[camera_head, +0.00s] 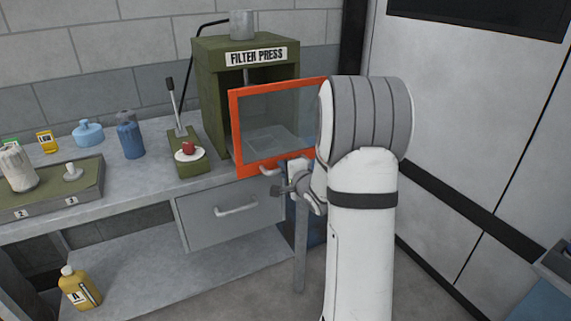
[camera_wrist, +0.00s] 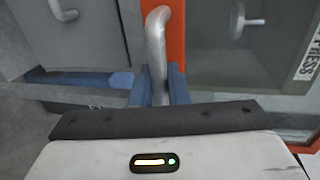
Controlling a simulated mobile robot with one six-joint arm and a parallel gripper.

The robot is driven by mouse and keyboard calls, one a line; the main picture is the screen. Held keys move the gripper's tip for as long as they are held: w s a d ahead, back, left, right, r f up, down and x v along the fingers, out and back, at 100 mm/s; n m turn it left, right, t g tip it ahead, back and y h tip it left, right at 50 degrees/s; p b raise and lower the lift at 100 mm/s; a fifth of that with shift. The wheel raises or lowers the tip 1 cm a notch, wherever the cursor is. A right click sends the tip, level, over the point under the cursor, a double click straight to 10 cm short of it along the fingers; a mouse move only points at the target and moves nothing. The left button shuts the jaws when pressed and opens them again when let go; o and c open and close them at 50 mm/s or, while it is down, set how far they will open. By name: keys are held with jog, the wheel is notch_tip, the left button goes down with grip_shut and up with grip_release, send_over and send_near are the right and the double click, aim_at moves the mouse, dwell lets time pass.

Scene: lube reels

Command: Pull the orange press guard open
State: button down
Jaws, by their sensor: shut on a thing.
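The filter press (camera_head: 211,100) is a green box on the bench with a "FILTER PRESS" label. Its orange-framed guard (camera_head: 233,130) has a clear panel and stands at an angle in front of the press, partly open. The guard's right part is hidden behind my arm. In the wrist view the orange frame (camera_wrist: 178,38) carries a grey bar handle (camera_wrist: 156,45). My gripper (camera_wrist: 160,88) is shut on this handle, with one blue finger on each side. In the head view my gripper (camera_head: 282,170) is at the guard's lower edge, partly covered by my own wrist.
A grey drawer (camera_head: 230,212) with a bar handle sits under the bench, close below my gripper. A lever unit (camera_head: 183,160) with a red knob stands left of the press. Blue containers (camera_head: 130,140) stand further left. A grey wall (camera_head: 460,130) stands to the right.

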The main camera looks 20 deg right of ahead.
jog(key=shift+f+v, duration=0.25)
jog(key=shift+v, duration=0.95)
jog(key=shift+s+a, duration=0.1)
jog(key=shift+s, duration=0.05)
jog(key=c, duration=1.5)
grip_release()
jog(key=v, duration=0.7)
jog(key=shift+s, duration=0.35)
jog(key=shift+r, duration=0.1)
